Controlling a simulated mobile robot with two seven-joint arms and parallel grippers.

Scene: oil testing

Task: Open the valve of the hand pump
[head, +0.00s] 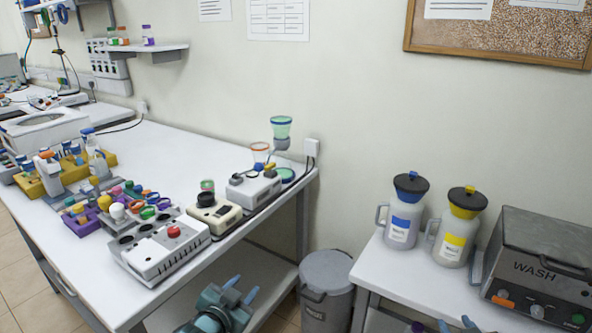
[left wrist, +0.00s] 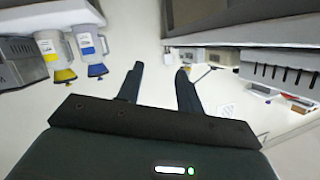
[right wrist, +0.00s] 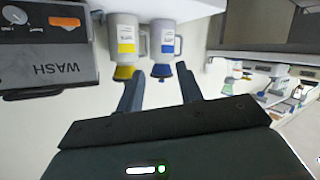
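I cannot clearly single out the hand pump or its valve. The likeliest place is the group at the table's back right corner: a green-topped funnel (head: 281,127) on a grey body, an orange-rimmed clear cup (head: 260,152), and a pale box with dark and yellow parts (head: 253,188). My left gripper (head: 244,284) is low in front of the table's right end, apart from everything. Its fingers stand apart and empty in the left wrist view (left wrist: 159,70). My right gripper (head: 456,325) is at the bottom edge, by the side table. It is open and empty in the right wrist view (right wrist: 160,72).
The white table (head: 160,150) also holds a grey device with a red button (head: 174,232) and racks of colored bottles. Blue (head: 404,210) and yellow (head: 458,226) waste jugs and a WASH machine (head: 540,265) stand on the right side table. A grey bin (head: 326,285) sits between the tables.

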